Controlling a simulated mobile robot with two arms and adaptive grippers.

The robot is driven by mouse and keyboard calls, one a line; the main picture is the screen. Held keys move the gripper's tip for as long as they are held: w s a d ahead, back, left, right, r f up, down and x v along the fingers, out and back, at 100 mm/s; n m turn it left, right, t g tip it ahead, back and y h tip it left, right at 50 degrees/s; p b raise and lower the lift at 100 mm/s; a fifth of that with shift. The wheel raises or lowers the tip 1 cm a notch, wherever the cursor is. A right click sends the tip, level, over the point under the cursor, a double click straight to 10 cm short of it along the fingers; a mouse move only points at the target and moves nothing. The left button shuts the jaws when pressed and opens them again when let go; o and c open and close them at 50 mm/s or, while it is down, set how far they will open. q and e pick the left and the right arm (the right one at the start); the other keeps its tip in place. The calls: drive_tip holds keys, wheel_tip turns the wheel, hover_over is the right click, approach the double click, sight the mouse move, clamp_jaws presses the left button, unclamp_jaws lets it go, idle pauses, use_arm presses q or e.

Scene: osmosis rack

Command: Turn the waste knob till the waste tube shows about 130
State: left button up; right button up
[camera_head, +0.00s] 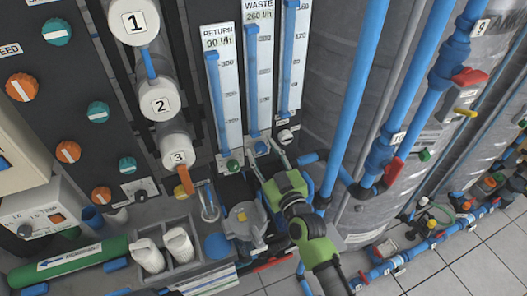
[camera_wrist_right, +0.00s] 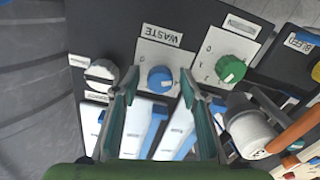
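The blue waste knob (camera_wrist_right: 160,79) sits on a white plate under the word WASTE in the right wrist view. It also shows in the head view (camera_head: 261,147), at the foot of the waste tube. The waste tube (camera_head: 258,75) has a label reading 260 l/h, and its blue column stands high, near the top of the scale. My right gripper (camera_wrist_right: 160,72) is open, its two fingers spread on either side of the knob in the picture; I cannot tell whether they touch it. In the head view my right gripper (camera_head: 263,156) is just below the knob. My left gripper is not in view.
The green knob (camera_wrist_right: 230,69) of the return tube (camera_head: 224,100), labelled 90 l/h, is beside the waste knob. A white-grey knob (camera_wrist_right: 101,75) is on the other side. Blue pipes (camera_head: 352,90) with red-handled valves stand right of my arm.

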drive_tip(key=c, duration=1.1)
drive_tip(key=shift+m, duration=0.3)
drive_tip(key=m, duration=0.3)
drive_tip(key=shift+m+p, duration=0.3)
drive_tip(key=shift+p, duration=0.05)
drive_tip(key=shift+a+m, duration=0.1)
drive_tip(key=shift+m, duration=2.2)
drive_tip(key=o, duration=1.1)
